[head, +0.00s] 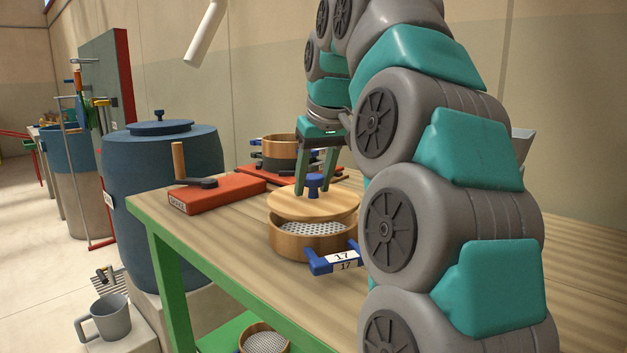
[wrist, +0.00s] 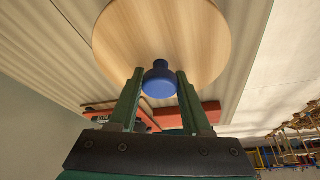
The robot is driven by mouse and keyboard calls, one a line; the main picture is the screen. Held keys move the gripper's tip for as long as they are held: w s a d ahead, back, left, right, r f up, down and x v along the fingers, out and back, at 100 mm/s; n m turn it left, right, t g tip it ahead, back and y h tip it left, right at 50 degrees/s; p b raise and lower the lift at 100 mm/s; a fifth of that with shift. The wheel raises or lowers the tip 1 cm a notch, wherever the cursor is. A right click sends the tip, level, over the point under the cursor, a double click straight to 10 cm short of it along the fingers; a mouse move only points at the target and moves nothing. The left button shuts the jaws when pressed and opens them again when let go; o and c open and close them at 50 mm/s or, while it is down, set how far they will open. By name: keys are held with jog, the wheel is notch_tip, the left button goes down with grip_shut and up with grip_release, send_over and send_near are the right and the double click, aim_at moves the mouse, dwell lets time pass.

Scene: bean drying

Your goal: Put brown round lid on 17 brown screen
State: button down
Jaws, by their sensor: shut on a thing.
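The round lid (head: 290,205) is a pale brown wooden disc with a blue knob (head: 313,181). My gripper (head: 314,188) is shut on this knob, one finger on either side. The brown screen marked 17 (head: 300,246) stands on the table, a round wooden frame with a pale perforated mesh and a blue tagged handle (head: 335,260). The lid is above the screen, over its back part; mesh shows below the lid's front edge. Whether the lid touches the rim at the back is hidden. In the wrist view, the lid (wrist: 160,30) fills the top middle and hides the screen.
A red scale-like box (head: 222,192) with a dark-and-wood handled tool lies at the table's left. Another round screen (head: 283,152) stands on a red base behind. A blue barrel (head: 160,190) stands left of the table (head: 200,235). The table's front left is clear.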

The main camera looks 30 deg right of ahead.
aim_at(316, 177)
jog(key=shift+f+b, duration=0.8)
jog(key=shift+f, duration=0.6)
jog(key=shift+c, duration=1.4)
grip_release()
jog(key=shift+r, duration=0.15)
jog(key=shift+v, duration=1.05)
jog(key=p+v, duration=0.2)
jog(key=v, duration=0.1)
jog(key=shift+s+r, duration=0.1)
jog(key=shift+r, duration=0.25)
jog(key=s+f+b, duration=0.1)
jog(key=s, duration=1.1)
jog(key=shift+a, duration=0.3)
